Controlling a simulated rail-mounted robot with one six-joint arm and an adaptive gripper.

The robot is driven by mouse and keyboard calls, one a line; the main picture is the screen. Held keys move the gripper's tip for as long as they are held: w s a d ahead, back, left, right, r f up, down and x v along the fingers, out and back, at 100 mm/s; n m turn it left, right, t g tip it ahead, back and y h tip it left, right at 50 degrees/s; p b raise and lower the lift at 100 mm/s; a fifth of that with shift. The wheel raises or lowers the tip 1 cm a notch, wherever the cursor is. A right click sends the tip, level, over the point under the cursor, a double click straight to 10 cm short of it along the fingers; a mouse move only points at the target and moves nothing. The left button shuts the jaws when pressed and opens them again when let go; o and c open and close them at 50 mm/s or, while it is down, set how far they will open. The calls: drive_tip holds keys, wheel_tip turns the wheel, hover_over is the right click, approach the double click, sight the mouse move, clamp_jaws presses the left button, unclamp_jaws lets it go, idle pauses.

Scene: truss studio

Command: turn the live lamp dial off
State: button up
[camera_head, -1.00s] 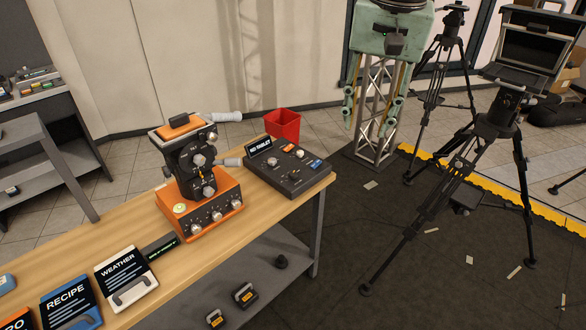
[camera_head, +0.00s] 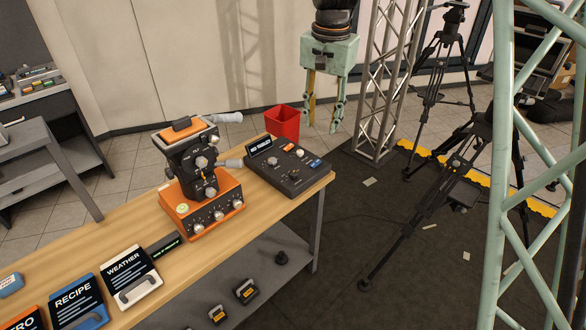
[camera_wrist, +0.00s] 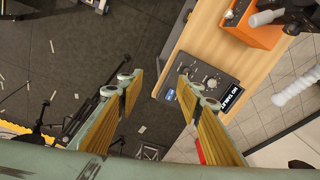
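A black control console (camera_head: 290,172) sits at the right end of the wooden table, with several knobs and a small lit display; its lettering is too small to read surely. A dark dial (camera_head: 293,174) is near its front and a pale knob (camera_head: 300,153) behind. An orange box (camera_head: 185,217) with several silver knobs (camera_head: 219,215) stands left of it. I cannot tell which dial is the live lamp one. In the wrist view, the console (camera_wrist: 212,72) lies beyond the right fingertip, apparently untouched.
A red bin (camera_head: 283,124) stands behind the console. A dark device with white handles (camera_head: 193,160) sits on the orange box. Cards (camera_head: 132,274) lie along the table (camera_head: 95,245). A metal truss stand (camera_head: 385,85) and black tripods (camera_head: 440,80) stand to the right.

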drive_tip(key=m+g+p, duration=0.1)
drive_tip(key=m+p, duration=0.1)
drive_tip(key=p, duration=0.1)
hover_over(293, 173)
wheel_tip(293, 173, down, 13)
drive_tip(key=shift+w+f, duration=0.15)
drive_tip(key=shift+f, duration=0.25)
drive_tip(key=shift+f, duration=0.15)
drive_tip(key=shift+f+b, duration=0.8)
drive_tip(key=shift+f, duration=5.95)
drive_tip(key=c, duration=0.8)
drive_tip(key=shift+c, duration=0.2)
